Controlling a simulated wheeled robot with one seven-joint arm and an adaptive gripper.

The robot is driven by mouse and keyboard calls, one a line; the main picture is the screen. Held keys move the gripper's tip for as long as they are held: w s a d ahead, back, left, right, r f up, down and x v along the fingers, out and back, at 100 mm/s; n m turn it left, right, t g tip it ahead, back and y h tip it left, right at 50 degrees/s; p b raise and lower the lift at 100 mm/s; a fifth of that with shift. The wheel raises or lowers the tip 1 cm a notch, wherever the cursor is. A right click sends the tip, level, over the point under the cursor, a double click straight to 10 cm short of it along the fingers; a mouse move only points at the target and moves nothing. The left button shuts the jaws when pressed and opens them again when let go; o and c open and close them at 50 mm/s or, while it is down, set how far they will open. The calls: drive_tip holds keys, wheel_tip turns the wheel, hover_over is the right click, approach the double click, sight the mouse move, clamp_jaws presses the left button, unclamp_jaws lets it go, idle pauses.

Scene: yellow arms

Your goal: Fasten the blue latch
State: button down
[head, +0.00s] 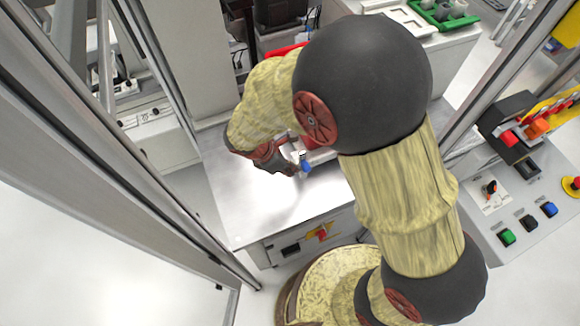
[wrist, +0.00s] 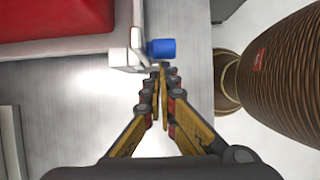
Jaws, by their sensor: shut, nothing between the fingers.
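In the head view my gripper (head: 292,172) is low over the metal table, partly hidden by my arm. The latch's far side is hidden.
A red surface (wrist: 60,18) lies inside the frame. The metal table (head: 240,198) is clear to the left of my gripper. A panel with green, black and blue buttons (head: 528,222) stands at right. Metal posts (head: 155,80) rise at left.

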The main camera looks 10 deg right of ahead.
sight(307, 163)
drive_tip(key=shift+d+r+y+p, duration=0.3)
drive_tip(key=shift+d+y+p, duration=0.1)
drive_tip(key=shift+p, duration=0.75)
drive_tip(key=d+y+p, duration=0.1)
drive_tip(key=p, duration=0.1)
drive_tip(key=y+p, duration=0.1)
drive_tip(key=p, duration=0.2)
drive_tip(key=w+d+r+g+y+p, duration=0.1)
drive_tip(key=p, duration=0.1)
drive_tip(key=shift+d+p, duration=0.3)
drive_tip(key=shift+p, duration=0.05)
drive_tip(key=p, duration=0.1)
drive_tip(key=d+p, duration=0.1)
drive_tip(key=shift+w+d+p, duration=0.2)
drive_tip(key=shift+d+p, duration=0.1)
drive_tip(key=w+d+f+p, duration=0.1)
drive_tip(key=w+d+f, duration=0.1)
drive_tip(key=d+f, duration=0.3)
drive_tip(key=shift+d+p, duration=0.4)
drive_tip(key=shift+d, duration=0.75)
drive_tip(key=shift+f, duration=0.1)
